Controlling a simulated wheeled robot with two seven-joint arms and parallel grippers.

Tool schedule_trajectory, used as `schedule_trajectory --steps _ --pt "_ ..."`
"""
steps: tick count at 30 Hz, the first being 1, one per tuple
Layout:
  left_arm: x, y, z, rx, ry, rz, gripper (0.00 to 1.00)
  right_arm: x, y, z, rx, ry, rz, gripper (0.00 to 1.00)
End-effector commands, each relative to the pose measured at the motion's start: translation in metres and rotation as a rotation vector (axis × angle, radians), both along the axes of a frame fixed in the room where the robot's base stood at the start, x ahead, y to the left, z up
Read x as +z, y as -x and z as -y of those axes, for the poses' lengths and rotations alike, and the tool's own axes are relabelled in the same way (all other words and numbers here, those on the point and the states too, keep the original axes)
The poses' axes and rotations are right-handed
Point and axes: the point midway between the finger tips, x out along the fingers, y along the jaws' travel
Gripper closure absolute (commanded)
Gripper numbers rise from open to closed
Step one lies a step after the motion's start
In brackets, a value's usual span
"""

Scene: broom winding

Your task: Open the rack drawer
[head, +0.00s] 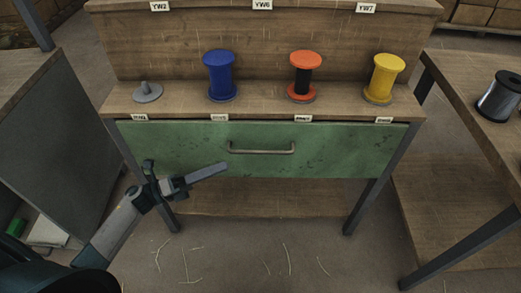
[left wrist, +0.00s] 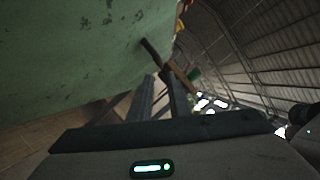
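The rack drawer (head: 200,158) is a wide, worn green front under the wooden shelf, and it looks shut. Its metal handle (head: 261,150) is a horizontal bar near the middle of the front. My left gripper (head: 208,174) is in front of the drawer's lower left part, left of and below the handle, apparently not touching it. The green front (left wrist: 70,50) fills the upper left of the left wrist view, with a dark bar, apparently the handle (left wrist: 151,50), beyond the fingers. The two fingers are apart with nothing seen between them. My right gripper is not in view.
On the shelf stand a blue spool (head: 219,76), an orange and black spool (head: 302,76), a yellow spool (head: 383,78) and a grey empty holder (head: 147,92). The rack's legs flank the drawer. A table (head: 490,140) stands at right, a grey cabinet (head: 60,140) at left.

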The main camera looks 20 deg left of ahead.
Motion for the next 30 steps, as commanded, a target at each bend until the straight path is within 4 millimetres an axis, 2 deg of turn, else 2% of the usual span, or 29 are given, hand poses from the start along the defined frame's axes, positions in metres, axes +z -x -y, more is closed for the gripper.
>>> schedule_trajectory --steps 13,18,24,30 --pt "0.020 -0.046 0.066 0.000 0.002 0.001 0.83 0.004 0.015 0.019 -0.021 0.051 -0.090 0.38" --pt "0.025 -0.061 0.087 0.000 0.002 0.001 0.83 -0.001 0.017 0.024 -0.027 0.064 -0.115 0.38" --pt "0.027 -0.070 0.101 -0.001 0.001 0.000 0.83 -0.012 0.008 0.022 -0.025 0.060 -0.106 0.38" --pt "0.027 -0.073 0.104 0.000 0.001 -0.002 0.83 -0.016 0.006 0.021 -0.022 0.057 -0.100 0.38"
